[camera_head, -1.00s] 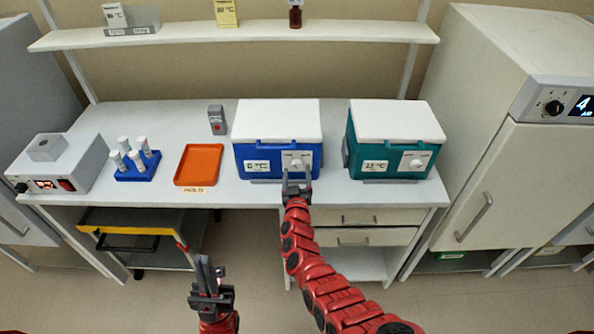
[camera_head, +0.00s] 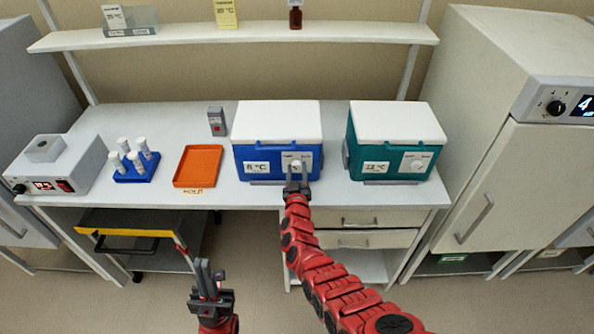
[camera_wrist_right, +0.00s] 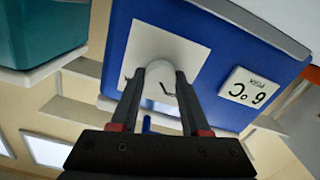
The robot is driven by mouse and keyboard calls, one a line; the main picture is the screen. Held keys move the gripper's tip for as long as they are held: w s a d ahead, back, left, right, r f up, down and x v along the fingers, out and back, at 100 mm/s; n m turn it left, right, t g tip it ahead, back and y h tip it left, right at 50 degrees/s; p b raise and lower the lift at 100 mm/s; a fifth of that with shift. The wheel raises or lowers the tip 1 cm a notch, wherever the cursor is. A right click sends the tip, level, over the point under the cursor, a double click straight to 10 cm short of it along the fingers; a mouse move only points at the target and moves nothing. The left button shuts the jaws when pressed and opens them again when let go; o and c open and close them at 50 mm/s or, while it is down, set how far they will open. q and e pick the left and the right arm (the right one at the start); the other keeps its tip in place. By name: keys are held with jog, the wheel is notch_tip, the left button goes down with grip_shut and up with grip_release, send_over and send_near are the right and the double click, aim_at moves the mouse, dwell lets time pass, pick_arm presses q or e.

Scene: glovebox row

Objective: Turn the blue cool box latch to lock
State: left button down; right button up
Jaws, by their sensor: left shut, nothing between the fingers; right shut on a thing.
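The blue cool box (camera_head: 277,140) with a white lid stands on the bench, and its front carries a 6 °C label. Its latch is a white knob on a white plate (camera_head: 303,157) at the right of the front. My right gripper (camera_head: 297,172) is shut on the latch knob. In the right wrist view the fingers (camera_wrist_right: 162,95) close on both sides of the white knob (camera_wrist_right: 163,78), which partly hides behind them. The knob's exact angle is hard to tell. My left gripper (camera_head: 208,276) is shut and empty, low in front of the bench.
A teal cool box (camera_head: 395,140) stands to the right with a gap between. An orange tray (camera_head: 198,167), a grey device (camera_head: 217,121) and a blue tube rack (camera_head: 136,167) lie to the left. A yellow-edged cart (camera_head: 130,231) sits under the bench.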

jog(key=shift+m, duration=0.3)
grip_shut()
jog(key=shift+f+m+b, duration=0.2)
jog(key=shift+m+b, duration=0.35)
jog(key=shift+m, duration=0.35)
jog(key=shift+m+b, duration=0.45)
jog(key=shift+m, duration=0.45)
jog(key=m+b, duration=0.2)
jog(key=m, duration=0.2)
jog(key=shift+d+m, duration=0.1)
jog(key=shift+m, duration=0.2)
jog(key=m+b, duration=0.2)
jog(key=m, duration=0.1)
jog(key=shift+m+b, duration=0.3)
jog(key=shift+b, duration=0.1)
jog(key=m+b, duration=0.1)
jog(key=m, duration=0.1)
jog(key=shift+f+m+b, duration=0.1)
jog(key=shift+m+b, duration=1.05)
jog(key=shift+m, duration=0.55)
jog(key=shift+r, duration=0.2)
